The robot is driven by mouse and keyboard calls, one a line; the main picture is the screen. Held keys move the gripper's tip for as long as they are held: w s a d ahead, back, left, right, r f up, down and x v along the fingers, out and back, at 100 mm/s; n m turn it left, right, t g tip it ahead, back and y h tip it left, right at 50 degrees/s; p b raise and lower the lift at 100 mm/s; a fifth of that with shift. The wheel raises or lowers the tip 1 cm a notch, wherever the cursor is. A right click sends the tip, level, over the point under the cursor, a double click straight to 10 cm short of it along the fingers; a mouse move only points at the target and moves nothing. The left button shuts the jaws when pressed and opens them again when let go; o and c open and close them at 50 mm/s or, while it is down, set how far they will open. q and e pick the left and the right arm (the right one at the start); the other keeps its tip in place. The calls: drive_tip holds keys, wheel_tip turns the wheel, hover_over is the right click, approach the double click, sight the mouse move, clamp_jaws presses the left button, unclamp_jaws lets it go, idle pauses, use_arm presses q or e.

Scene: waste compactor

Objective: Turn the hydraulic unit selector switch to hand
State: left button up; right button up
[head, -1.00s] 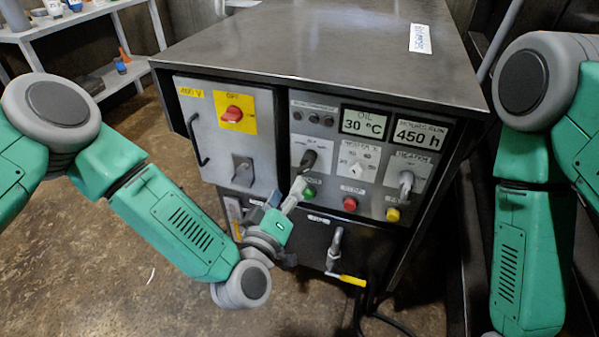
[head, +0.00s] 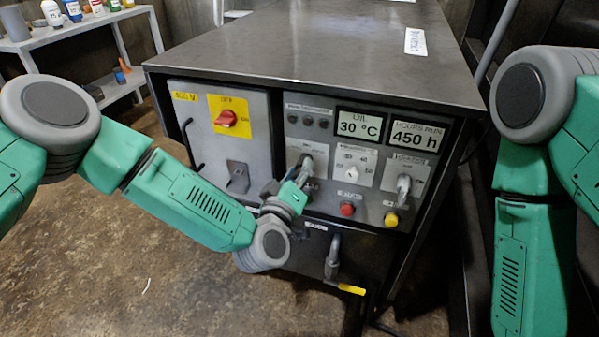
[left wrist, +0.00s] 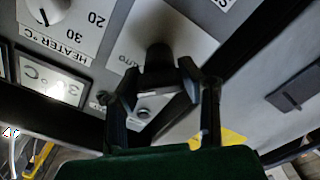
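The hydraulic unit selector switch (head: 306,164) is a grey handle on a light plate in the top left of the right-hand control panel, below three small dark lamps. My left gripper (head: 300,180) is right at this switch. In the left wrist view the switch (left wrist: 160,55) is a dark knob at the tips of my left gripper (left wrist: 165,75). The fingertips are drawn inward, one on each side of the knob; whether they press on it is unclear. My right gripper is out of view.
A red rotary switch (head: 227,118) sits on a yellow plate at left. The heater dial (head: 351,174) and another grey-handled switch (head: 404,186) are to the right. Red (head: 347,209) and yellow (head: 391,219) buttons lie below, with a yellow-handled valve (head: 350,289) lower down.

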use_arm(q)
drive_tip(key=shift+s+d+f, duration=0.1)
drive_tip(key=shift+d+f, duration=0.1)
drive_tip(key=shift+d, duration=0.05)
drive_tip(key=shift+a+f, duration=0.1)
drive_tip(key=shift+a, duration=0.05)
